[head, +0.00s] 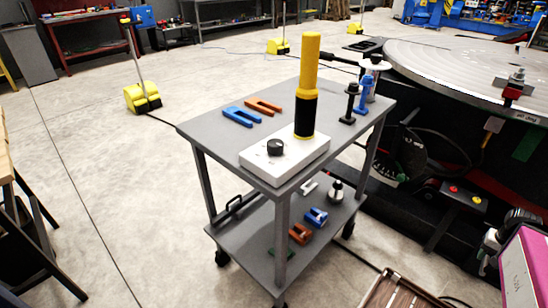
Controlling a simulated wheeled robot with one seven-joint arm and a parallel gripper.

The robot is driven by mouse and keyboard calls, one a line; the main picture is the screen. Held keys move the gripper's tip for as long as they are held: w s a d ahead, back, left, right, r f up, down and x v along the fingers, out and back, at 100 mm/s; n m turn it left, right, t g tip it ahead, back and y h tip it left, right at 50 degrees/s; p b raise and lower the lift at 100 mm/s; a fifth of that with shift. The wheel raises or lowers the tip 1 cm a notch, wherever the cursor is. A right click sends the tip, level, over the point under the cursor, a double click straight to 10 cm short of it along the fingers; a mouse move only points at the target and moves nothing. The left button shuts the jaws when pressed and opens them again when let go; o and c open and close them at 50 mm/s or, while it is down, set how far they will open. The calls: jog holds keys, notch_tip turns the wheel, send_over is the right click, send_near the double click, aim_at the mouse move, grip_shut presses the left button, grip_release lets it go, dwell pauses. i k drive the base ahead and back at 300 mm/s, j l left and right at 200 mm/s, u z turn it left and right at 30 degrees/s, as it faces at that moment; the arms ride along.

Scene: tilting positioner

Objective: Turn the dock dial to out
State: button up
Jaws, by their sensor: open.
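The dock is a white box (262,165) on the top of a grey two-shelf cart, near its front corner. The dock dial (275,147) is a round black knob on the left part of the box's top. Its pointer and any markings are too small to read. A yellow and black cylinder (307,85) stands upright on the right part of the dock. I cannot make out my gripper in the head view, and nothing is seen touching the dial.
The cart top (210,125) also holds blue (241,116) and orange (263,105) forked clamps and several upright fixtures at its right edge. A large round positioner table (460,70) stands close at right. A pink machine (528,265) is at lower right.

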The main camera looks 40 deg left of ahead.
aim_at(275, 146)
jog(key=u, duration=2.5)
jog(key=k+j, duration=0.05)
